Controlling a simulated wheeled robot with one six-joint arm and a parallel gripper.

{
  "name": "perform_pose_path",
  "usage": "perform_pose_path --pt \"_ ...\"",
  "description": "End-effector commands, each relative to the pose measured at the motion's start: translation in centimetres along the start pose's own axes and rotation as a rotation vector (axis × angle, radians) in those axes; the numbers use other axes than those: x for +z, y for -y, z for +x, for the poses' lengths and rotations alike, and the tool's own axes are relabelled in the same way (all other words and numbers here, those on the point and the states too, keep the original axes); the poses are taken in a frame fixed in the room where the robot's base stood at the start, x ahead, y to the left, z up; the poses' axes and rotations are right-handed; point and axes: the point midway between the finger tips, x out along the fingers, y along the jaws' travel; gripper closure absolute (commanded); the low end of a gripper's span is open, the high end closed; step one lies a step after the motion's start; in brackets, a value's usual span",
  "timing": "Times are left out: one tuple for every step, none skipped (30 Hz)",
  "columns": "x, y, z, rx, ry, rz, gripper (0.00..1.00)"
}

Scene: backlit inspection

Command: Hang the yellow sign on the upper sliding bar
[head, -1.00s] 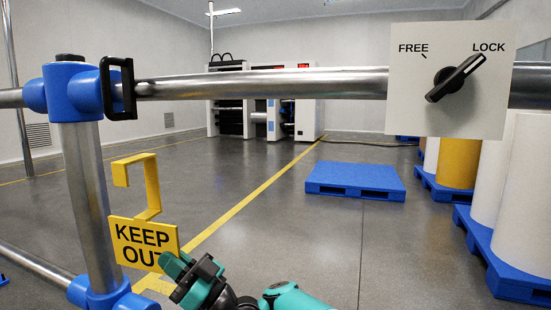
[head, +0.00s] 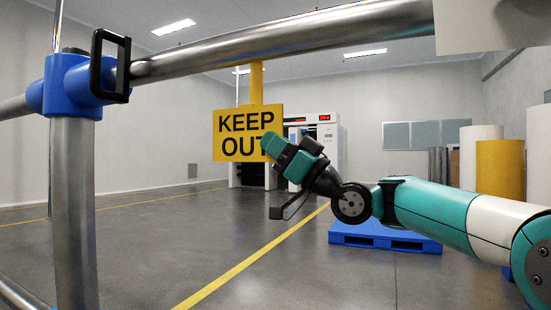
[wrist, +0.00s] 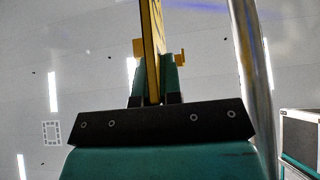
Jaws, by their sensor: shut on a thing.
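The yellow KEEP OUT sign (head: 235,150) hangs upright below the upper bar (head: 290,35) in the head view. Its yellow stem (head: 257,85) rises to the bar's lower edge, and the hook above is hidden behind the bar. I cannot tell whether the hook touches the bar. My gripper (head: 270,147) is shut on the sign's right edge. In the wrist view the sign (wrist: 153,40) shows edge-on between my fingers (wrist: 155,92), and the bar (wrist: 252,80) runs beside it on the right, apart from the sign.
A blue post joint (head: 62,85) with a black handle (head: 110,66) stands left of the sign. A pale panel (head: 490,25) is cut off at the top right. A blue pallet (head: 385,237) and drums (head: 500,165) lie beyond. The floor left of the sign is clear.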

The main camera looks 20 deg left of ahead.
Motion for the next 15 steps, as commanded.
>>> perform_pose_path --pt "0.0 0.2 -0.2 0.002 -0.001 -0.002 1.00" --pt "0.0 0.3 -0.3 0.003 -0.001 -0.003 1.00" --pt "0.0 0.5 -0.4 0.003 -0.001 -0.004 1.00" --pt "0.0 0.7 -0.5 0.004 -0.001 -0.004 1.00" --pt "0.0 0.9 -0.5 0.005 -0.001 -0.005 1.00" --pt "0.0 1.3 -0.5 0.005 -0.002 -0.006 1.00" --pt "0.0 1.5 -0.6 0.006 -0.001 -0.006 1.00" --pt "0.0 1.7 -0.6 0.006 -0.001 -0.005 1.00" --pt "0.0 2.1 -0.6 0.005 -0.002 -0.006 1.00" --pt "0.0 2.4 -0.5 0.005 -0.001 -0.006 1.00" --pt "0.0 2.6 -0.5 0.005 -0.001 -0.005 1.00" --pt "0.0 3.0 -0.5 0.004 -0.001 -0.004 1.00" --pt "0.0 3.3 -0.4 0.003 -0.002 -0.004 1.00" --pt "0.1 3.5 -0.4 0.003 -0.001 -0.004 1.00" --pt "0.1 3.9 -0.4 0.004 -0.001 -0.004 1.00"
